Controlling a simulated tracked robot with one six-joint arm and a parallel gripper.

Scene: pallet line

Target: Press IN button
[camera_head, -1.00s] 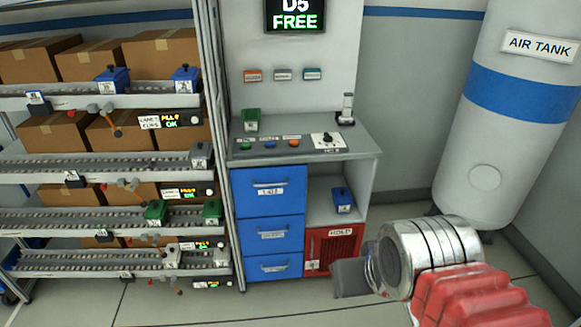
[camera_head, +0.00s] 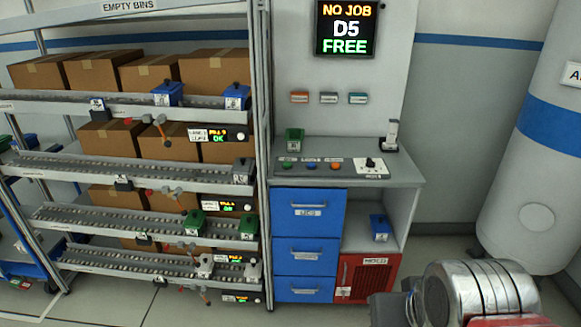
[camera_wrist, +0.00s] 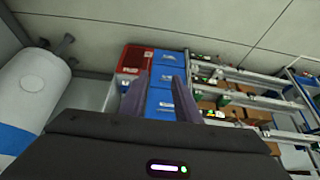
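A sloped control panel (camera_head: 325,168) lies on the grey workbench, with a green button (camera_head: 288,162), a blue button (camera_head: 311,163), an orange button (camera_head: 335,164) and a black knob (camera_head: 370,163). The small labels by the buttons are too small to read, so I cannot tell which is IN. In the head view my arm is at the lower right, well short of the panel, and the fingertips are not clear. In the wrist view my gripper (camera_wrist: 161,78) shows two fingers spread apart with nothing held between them. The buttons are not clear in the wrist view.
The bench has blue drawers (camera_head: 309,214) and a red cabinet (camera_head: 367,277). A screen (camera_head: 346,29) above reads "NO JOB D5 FREE". A roller rack (camera_head: 262,120) with cartons stands left, an air tank (camera_head: 545,150) right. Floor in front is bare.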

